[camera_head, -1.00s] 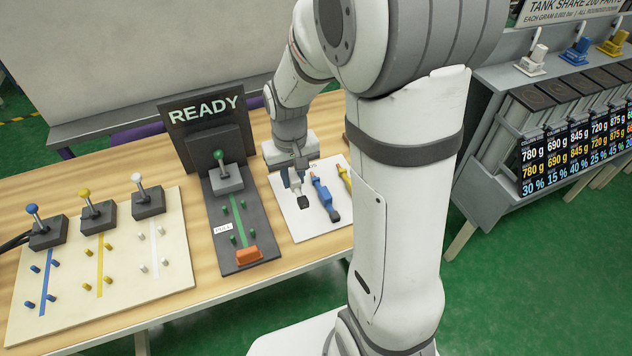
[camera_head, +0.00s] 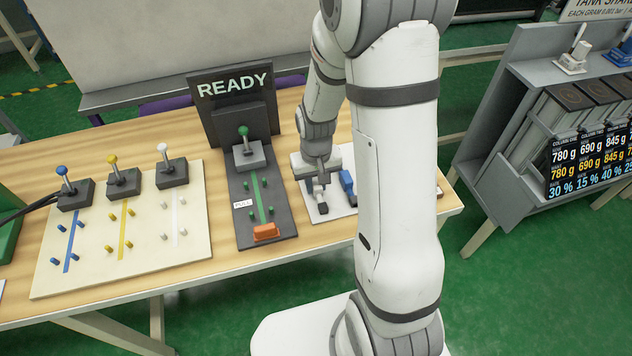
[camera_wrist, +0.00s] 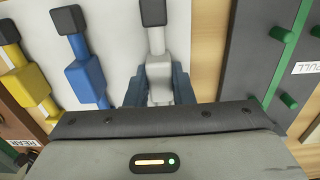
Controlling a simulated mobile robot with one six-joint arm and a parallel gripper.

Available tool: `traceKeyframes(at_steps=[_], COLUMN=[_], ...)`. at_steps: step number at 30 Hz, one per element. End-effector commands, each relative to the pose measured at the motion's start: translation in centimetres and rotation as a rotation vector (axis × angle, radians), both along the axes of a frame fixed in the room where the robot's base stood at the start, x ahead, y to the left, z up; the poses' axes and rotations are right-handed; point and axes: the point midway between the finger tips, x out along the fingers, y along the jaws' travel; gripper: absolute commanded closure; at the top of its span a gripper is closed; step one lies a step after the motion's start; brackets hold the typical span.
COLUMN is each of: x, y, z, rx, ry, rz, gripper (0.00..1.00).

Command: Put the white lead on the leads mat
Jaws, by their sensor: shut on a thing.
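The white lead (camera_wrist: 157,72), with a dark end, is between the two blue-grey fingers of my gripper (camera_wrist: 159,88) in the wrist view. The gripper is shut on its body. The lead lies over the pale leads mat (camera_wrist: 112,62), beside the blue lead (camera_wrist: 83,74) and roughly parallel to it. In the head view my gripper (camera_head: 319,189) is low over the left part of the mat (camera_head: 341,207), and the blue lead (camera_head: 348,187) is just right of it. Whether the white lead touches the mat is unclear.
A yellow lead (camera_wrist: 26,76) lies beyond the blue one in the wrist view; my arm hides it in the head view. The dark READY panel (camera_head: 262,200) with green pegs stands close left of the mat. A cream board (camera_head: 145,255) with levers is farther left.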

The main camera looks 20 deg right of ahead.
Motion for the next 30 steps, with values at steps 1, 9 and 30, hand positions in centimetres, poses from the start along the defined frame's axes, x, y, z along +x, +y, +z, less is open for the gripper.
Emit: traceKeyframes(at_steps=[1,9,30], x=[0.0,0.0,0.1], y=[0.0,0.0,-0.1], z=[-0.2,-0.2,6.2], rx=[0.0,0.0,0.0], ry=[0.0,0.0,-0.007], rz=[0.0,-0.001,-0.002], gripper=[1.0,0.62,0.57])
